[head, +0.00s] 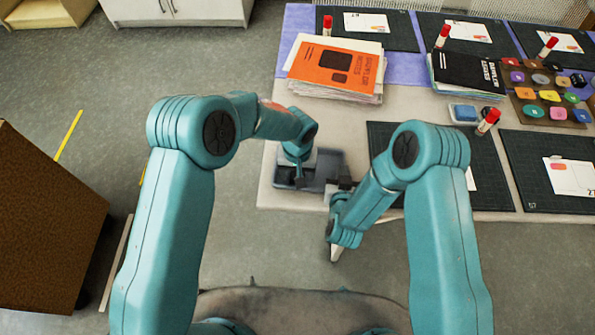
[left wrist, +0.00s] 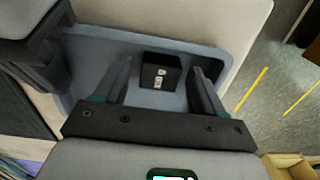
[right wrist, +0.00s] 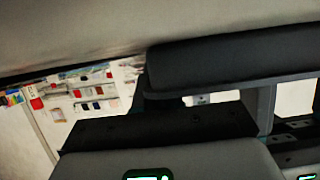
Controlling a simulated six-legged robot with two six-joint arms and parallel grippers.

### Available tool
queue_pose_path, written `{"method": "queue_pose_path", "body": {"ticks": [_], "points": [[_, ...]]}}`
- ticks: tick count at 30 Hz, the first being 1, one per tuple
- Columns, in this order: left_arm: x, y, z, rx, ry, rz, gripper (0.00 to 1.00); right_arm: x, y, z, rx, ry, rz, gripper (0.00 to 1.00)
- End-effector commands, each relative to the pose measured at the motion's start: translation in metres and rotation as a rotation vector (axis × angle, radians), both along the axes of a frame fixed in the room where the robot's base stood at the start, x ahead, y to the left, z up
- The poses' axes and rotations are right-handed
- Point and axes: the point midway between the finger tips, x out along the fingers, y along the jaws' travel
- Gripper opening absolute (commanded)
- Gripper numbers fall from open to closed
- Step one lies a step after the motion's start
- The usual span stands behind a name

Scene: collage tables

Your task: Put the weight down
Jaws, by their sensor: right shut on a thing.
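The weight is a small black block (left wrist: 160,72) with a pale label. It rests on the floor of a blue-grey tray (left wrist: 112,43). My left gripper (left wrist: 163,80) is open, with one finger on each side of the block and a visible gap to both. In the head view the tray (head: 327,160) lies at the table's near left edge, and my left gripper (head: 299,176) reaches down into it. My right gripper (head: 343,187) is at the tray's right side, shut on what looks like its wall. The right wrist view shows a dark, rounded bar (right wrist: 235,65) across the fingers.
The pale table (head: 268,190) ends just left of the tray. A dark cutting mat (head: 385,140) lies to the tray's right. Stacks of an orange-covered book (head: 335,66) and a black-covered book (head: 467,72) stand behind. A brown box (head: 45,220) stands at left on the floor.

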Motion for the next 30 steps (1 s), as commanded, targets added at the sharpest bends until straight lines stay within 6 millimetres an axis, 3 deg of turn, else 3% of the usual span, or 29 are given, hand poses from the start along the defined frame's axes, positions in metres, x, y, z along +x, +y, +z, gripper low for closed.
{"method": "queue_pose_path", "body": {"ticks": [7,21,30], "points": [[0.001,0.000,0.010,-0.001,-0.003,0.001,0.70,0.000,0.000,0.000,0.000,0.001,0.000,0.00],[0.001,0.000,0.111,-0.002,-0.004,0.002,0.70,0.000,0.000,0.000,0.000,0.000,0.000,0.00],[0.000,0.000,0.131,0.000,0.000,0.000,0.70,0.000,0.000,0.000,0.000,0.000,0.000,0.00]]}}
